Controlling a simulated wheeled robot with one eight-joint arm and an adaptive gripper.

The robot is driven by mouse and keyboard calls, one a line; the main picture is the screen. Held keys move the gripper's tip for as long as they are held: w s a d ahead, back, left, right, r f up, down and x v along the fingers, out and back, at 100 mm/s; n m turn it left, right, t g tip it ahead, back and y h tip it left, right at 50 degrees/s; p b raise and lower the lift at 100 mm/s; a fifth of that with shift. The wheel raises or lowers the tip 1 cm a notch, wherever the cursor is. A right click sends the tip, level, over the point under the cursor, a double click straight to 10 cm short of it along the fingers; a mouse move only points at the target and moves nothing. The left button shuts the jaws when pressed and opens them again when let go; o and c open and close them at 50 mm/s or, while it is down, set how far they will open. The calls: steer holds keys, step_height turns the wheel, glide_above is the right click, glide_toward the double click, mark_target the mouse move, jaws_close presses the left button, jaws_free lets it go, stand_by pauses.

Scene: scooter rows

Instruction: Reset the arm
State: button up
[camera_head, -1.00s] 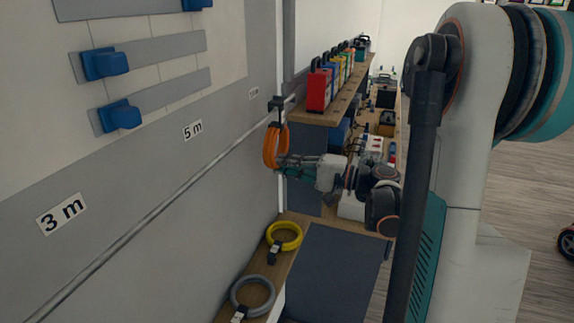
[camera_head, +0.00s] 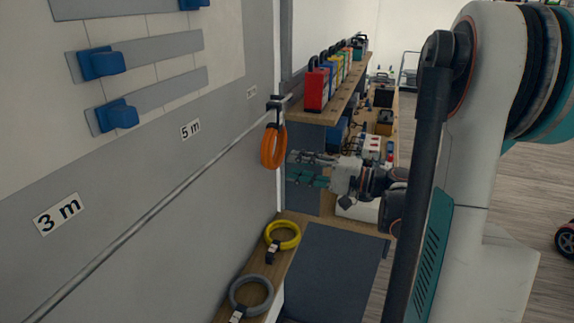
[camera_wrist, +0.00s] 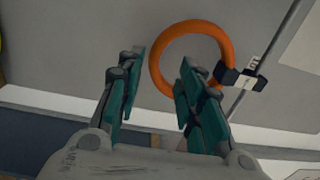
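My gripper (camera_head: 288,168) is level beside the wall, just right of an orange coiled cable (camera_head: 273,147) that hangs from a dark hook (camera_head: 277,103) on the wall rail. In the wrist view my gripper (camera_wrist: 160,60) has its two teal fingers spread apart with nothing between them. The orange coil (camera_wrist: 190,28) shows beyond the fingertips, attached at the rail, and the right finger overlaps part of it.
A yellow coil (camera_head: 282,224) and a grey coil (camera_head: 251,280) lie on a low wooden shelf (camera_head: 276,262) along the wall. A wooden shelf (camera_head: 322,117) with several coloured cases (camera_head: 317,88) stands behind my gripper.

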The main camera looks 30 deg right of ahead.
steer(key=v, duration=0.8)
